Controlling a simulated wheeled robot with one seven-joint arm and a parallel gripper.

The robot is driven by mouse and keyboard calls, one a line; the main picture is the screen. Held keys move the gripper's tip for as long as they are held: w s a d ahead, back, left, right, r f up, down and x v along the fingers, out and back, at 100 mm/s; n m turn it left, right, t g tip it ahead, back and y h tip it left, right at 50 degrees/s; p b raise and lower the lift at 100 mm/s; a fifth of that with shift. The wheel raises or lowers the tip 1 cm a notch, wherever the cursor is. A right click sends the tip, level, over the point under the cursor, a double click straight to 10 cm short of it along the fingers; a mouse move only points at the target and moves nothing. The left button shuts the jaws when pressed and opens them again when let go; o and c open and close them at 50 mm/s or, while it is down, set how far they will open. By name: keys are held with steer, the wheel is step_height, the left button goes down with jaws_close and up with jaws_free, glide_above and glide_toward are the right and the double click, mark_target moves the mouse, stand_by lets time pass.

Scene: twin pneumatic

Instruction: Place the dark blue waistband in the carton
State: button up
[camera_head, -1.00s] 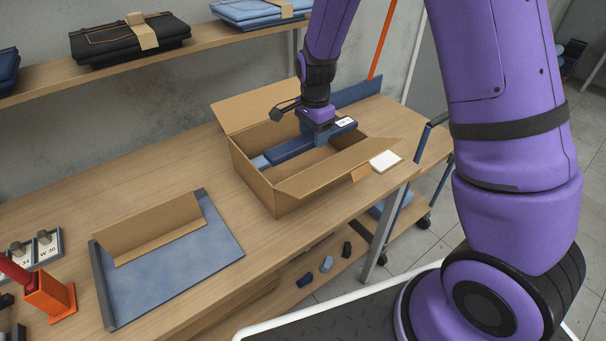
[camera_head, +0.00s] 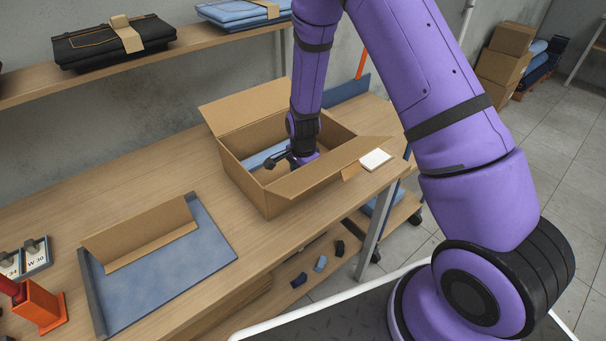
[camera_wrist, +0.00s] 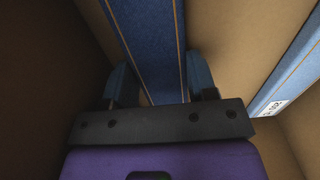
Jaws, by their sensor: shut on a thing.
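The open carton (camera_head: 262,190) stands on the bench with its flaps spread. My gripper (camera_wrist: 162,82) is down inside it, and the near wall and flap hide its fingertips in the head view. In the wrist view the fingers are shut on the dark blue waistband (camera_wrist: 150,40), a long band with orange stitched edges running away between them. The head view hides this band. A second blue band (camera_wrist: 290,75) with a white label lies along the right side in the wrist view, apart from the held one. A lighter blue strip (camera_head: 262,156) shows inside the carton.
A blue mat (camera_head: 165,290) with a folded cardboard piece (camera_head: 140,236) lies left of the carton. A white pad (camera_head: 376,159) lies at its right. An orange holder (camera_head: 40,312) and size tags (camera_head: 36,255) are at far left. A shelf (camera_head: 190,42) with folded jeans runs behind.

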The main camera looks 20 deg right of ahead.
steer(key=shift+f, duration=0.15)
steer(key=o, duration=0.9)
steer(key=shift+o, duration=0.2)
